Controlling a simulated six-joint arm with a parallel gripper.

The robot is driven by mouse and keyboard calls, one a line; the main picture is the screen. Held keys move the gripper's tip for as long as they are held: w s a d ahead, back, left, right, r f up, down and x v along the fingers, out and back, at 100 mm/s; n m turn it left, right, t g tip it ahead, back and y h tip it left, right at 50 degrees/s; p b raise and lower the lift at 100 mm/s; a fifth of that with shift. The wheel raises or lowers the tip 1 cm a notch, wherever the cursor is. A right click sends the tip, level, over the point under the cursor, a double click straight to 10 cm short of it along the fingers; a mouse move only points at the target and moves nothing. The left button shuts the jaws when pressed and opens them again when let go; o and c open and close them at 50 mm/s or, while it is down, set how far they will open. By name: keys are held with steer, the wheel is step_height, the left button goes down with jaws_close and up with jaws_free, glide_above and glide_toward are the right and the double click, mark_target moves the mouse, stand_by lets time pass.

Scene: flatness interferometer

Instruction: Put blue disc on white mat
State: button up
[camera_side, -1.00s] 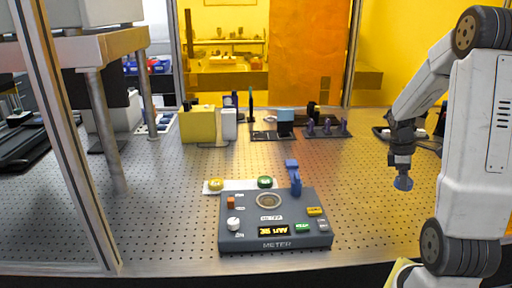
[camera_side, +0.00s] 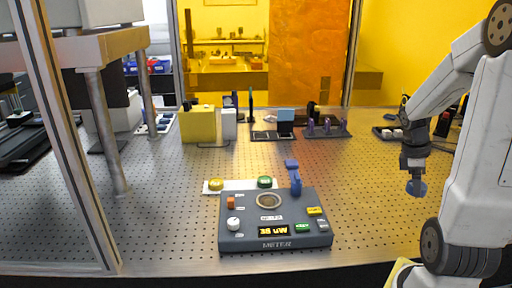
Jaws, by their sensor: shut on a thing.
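The blue disc (camera_side: 417,188) is in the fingers of my gripper (camera_side: 414,178), at the right of the picture. My gripper points down and is shut on the disc, which hangs tilted above the perforated table. A flat white strip (camera_side: 240,184) lies behind the grey meter box, with a yellow knob-like piece (camera_side: 216,184) and a green one (camera_side: 265,182) on it. It is the only flat white thing that looks like the mat; its front edge is partly hidden by the meter box. My gripper is far to its right.
The grey meter box (camera_side: 275,234) with a blue upright lever (camera_side: 293,176) stands front centre. A yellow box (camera_side: 197,125) and dark trays with small parts (camera_side: 325,131) stand at the back. A metal post rises at left. The table between meter and gripper is clear.

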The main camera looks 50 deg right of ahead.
steer(key=shift+w, duration=0.1)
stand_by(0.3)
steer(key=shift+w+d+n, duration=0.1)
steer(key=shift+w+n, duration=0.3)
steer(key=shift+w, duration=0.1)
steer(key=w+a+n+t+h, duration=0.15)
steer(key=w+a+n, duration=0.25)
steer(key=w+n, duration=0.65)
steer(key=w+a+n+t+h, duration=0.15)
steer(key=w+a+n, duration=0.4)
steer(key=w, duration=1.05)
steer(key=w+a+n+t+y, duration=0.1)
steer(key=w+a+n+t, duration=0.1)
steer(key=w+a+n, duration=0.5)
steer(key=m, duration=0.1)
glide_above(241, 187)
steer(key=f, duration=0.5)
steer(key=s+f, duration=0.1)
steer(key=f, duration=0.1)
steer(key=shift+f, duration=0.4)
steer(key=shift+w+f, duration=0.45)
